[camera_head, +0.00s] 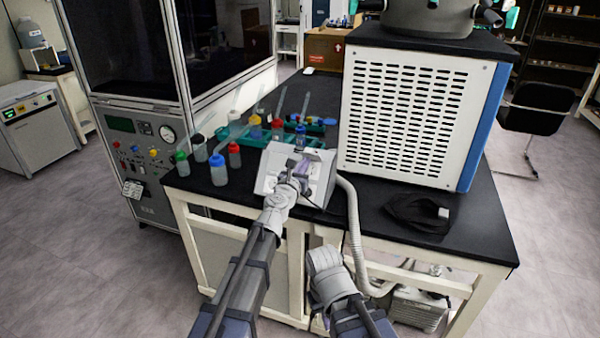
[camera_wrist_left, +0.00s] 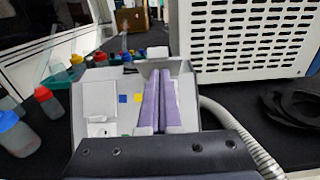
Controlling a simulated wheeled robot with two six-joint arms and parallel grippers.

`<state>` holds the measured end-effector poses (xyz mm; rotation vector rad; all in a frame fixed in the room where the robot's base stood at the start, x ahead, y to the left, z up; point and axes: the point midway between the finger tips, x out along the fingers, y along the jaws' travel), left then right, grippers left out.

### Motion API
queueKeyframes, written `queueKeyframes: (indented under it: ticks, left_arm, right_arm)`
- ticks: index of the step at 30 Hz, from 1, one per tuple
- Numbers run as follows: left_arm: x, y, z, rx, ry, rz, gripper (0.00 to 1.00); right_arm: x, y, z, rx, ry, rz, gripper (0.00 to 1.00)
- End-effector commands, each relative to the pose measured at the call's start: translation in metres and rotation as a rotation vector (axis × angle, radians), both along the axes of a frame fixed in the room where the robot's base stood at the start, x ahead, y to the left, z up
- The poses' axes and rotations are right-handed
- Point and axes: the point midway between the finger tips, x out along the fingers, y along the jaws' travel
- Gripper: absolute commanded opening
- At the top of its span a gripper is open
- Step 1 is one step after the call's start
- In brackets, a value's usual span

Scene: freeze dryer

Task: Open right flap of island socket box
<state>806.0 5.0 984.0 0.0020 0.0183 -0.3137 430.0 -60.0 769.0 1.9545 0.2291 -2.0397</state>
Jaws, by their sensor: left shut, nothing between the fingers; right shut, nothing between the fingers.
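The grey socket box (camera_head: 318,190) stands at the front edge of the black bench in the head view, and it fills the middle of the left wrist view (camera_wrist_left: 90,125). A light panel with small blue and yellow squares shows on its left part. My left gripper (camera_wrist_left: 160,98) has purple fingers, shut and empty, over the right part of the box. The fingers cover much of that part, so I cannot tell how the right flap stands or whether they touch it. My right arm's wrist shows low in front of the bench; its fingers are hidden.
A white vented machine (camera_head: 415,120) stands right of the box. Capped bottles, including a blue-capped one (camera_head: 218,171), stand to the left. A ribbed hose (camera_head: 354,230) runs down from the box's right side. A black item (camera_head: 415,213) lies on the bench at right.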

Motion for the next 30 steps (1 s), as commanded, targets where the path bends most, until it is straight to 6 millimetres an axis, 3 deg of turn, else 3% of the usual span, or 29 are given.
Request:
queueKeyframes:
  ticks: [2, 14, 22, 30]
  left_arm:
    - [0.006, -0.002, 0.008, 0.0, 0.0, 0.0, 0.0]
    - [0.007, -0.003, 0.008, 0.001, 0.0, 0.0, 0.0]
    - [0.02, -0.007, 0.029, 0.001, 0.0, -0.001, 0.0]
    - [0.019, -0.007, 0.027, 0.001, 0.0, -0.001, 0.0]
  right_arm:
    - [0.0, 0.0, 0.008, 0.0, 0.0, 0.0, 0.0]
    - [0.0, 0.0, 0.008, 0.0, 0.0, 0.0, 0.0]
    - [0.0, 0.0, 0.029, 0.0, 0.0, 0.0, 0.0]
    - [0.0, 0.0, 0.026, 0.0, 0.0, 0.0, 0.0]
